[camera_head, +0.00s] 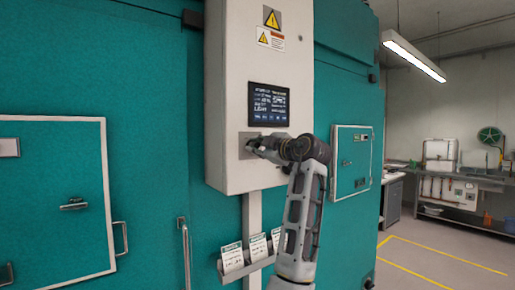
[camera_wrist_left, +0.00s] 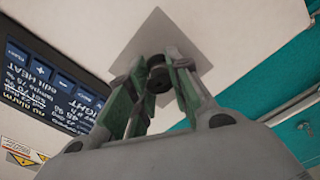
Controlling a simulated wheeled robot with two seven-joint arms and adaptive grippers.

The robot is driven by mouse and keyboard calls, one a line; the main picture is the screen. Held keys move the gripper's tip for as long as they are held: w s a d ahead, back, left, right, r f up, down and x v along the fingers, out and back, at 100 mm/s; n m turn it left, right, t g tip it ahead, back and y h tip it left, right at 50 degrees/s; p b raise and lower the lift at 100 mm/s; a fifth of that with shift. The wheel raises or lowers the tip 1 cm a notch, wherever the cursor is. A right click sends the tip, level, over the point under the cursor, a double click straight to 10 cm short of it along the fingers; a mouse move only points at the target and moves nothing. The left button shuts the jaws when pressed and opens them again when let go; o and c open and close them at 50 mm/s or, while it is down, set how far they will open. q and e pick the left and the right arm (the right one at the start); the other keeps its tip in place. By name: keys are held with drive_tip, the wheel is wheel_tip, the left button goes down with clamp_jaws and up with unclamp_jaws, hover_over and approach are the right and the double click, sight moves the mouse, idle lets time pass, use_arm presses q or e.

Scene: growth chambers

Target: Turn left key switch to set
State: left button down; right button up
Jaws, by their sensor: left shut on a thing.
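The key switch (camera_wrist_left: 158,78) is a dark round part on a square grey plate (camera_wrist_left: 150,36) on the front of a pale control box (camera_head: 228,95). In the head view the plate (camera_head: 243,153) sits just below the screen, with the switch hidden behind my gripper. My left gripper (camera_head: 258,145) reaches the plate from the right. In the wrist view its two green-padded fingers (camera_wrist_left: 157,82) stand on either side of the switch, shut on it. Which position the switch is turned to cannot be told. My right gripper is not in view.
A dark screen (camera_head: 269,104) is above the plate. Below the box, a holder carries several white cards (camera_head: 258,247). Teal chamber walls with a handled door (camera_head: 60,200) stand at left, and another panel (camera_head: 354,160) at right. Open floor with yellow lines lies far right.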

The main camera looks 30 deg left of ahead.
use_arm(q)
drive_tip(key=shift+f, duration=0.1)
drive_tip(key=c, duration=1.2)
unclamp_jaws()
drive_tip(key=shift+w, duration=0.1)
drive_tip(key=shift+d, duration=0.15)
drive_tip(key=v, duration=1.1)
drive_tip(key=shift+d, duration=0.4)
drive_tip(key=shift+m, duration=0.3)
